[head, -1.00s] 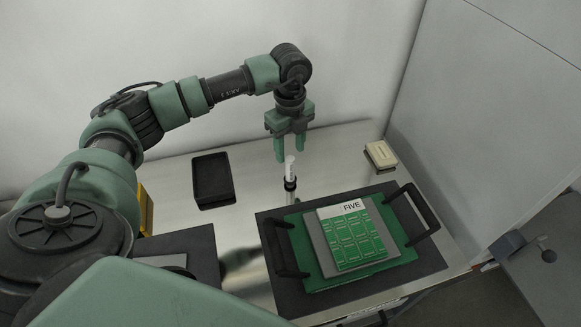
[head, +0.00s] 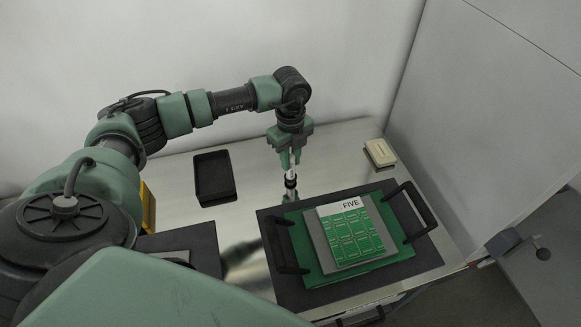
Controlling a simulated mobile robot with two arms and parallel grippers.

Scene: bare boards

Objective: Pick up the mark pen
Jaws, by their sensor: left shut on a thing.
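The mark pen (head: 291,183) is a small upright thing, white above and black below, behind the green tray. My left gripper (head: 290,167) comes down from above, and its green fingers are shut on the upper part of the pen. The fingers hide much of the white part. The pen's lower end is close to the table, and I cannot tell whether it still touches its support. My right gripper is not in view.
A black open tray (head: 214,178) lies left of the pen. A small cream box (head: 380,153) is at the back right. A wall stands behind.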

